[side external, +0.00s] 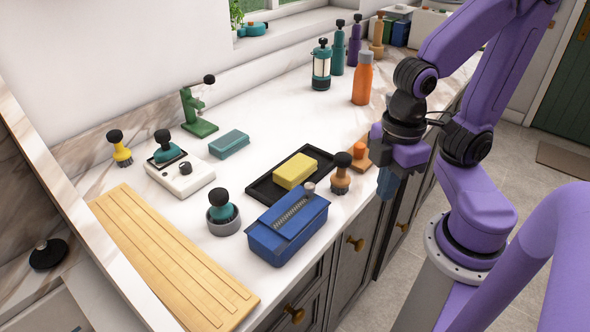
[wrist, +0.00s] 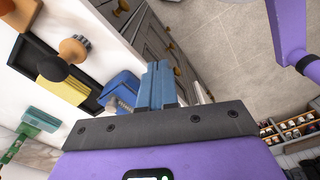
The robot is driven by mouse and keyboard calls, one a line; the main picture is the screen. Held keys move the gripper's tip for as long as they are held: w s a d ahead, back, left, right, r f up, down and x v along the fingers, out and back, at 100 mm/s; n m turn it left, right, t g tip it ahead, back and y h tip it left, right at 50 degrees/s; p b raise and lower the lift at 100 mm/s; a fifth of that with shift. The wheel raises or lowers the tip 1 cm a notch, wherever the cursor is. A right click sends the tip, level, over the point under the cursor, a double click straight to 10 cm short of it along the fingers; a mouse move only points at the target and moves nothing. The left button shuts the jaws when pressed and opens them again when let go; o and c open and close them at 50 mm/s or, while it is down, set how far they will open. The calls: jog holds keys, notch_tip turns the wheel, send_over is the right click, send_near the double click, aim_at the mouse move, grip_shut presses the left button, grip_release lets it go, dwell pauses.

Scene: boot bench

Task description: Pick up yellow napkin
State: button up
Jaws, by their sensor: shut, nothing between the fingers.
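The yellow napkin (side external: 295,170) looks like a folded yellow block lying on a black tray (side external: 262,190) on the counter. In the wrist view it shows at the left (wrist: 66,88), partly covered by a dark round knob. My gripper (side external: 386,184) is off to the right of the tray, beyond the counter's front edge, pointing down and apart from the napkin. Its blue fingers (wrist: 158,84) are together with nothing between them.
A blue box (side external: 288,230) stands in front of the tray. A brown knobbed stamp (side external: 341,174) and an orange-topped block (side external: 360,154) stand between tray and gripper. An orange bottle (side external: 362,80) is behind. A wooden board (side external: 170,258) lies front left.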

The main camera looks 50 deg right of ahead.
jog(key=o, duration=1.3)
jog(key=shift+c, duration=0.2)
notch_tip(320, 180, up, 5)
jog(key=n+h, duration=0.5)
send_over(296, 165)
jog(key=a, duration=0.7)
jog(key=x, duration=1.5)
jog(key=shift+s+d+f, duration=0.25)
jog(key=shift+f, duration=0.05)
jog(key=shift+d+f, duration=0.2)
jog(key=shift+f, duration=0.35)
jog(key=shift+f, duration=0.25)
jog(key=c, duration=0.7)
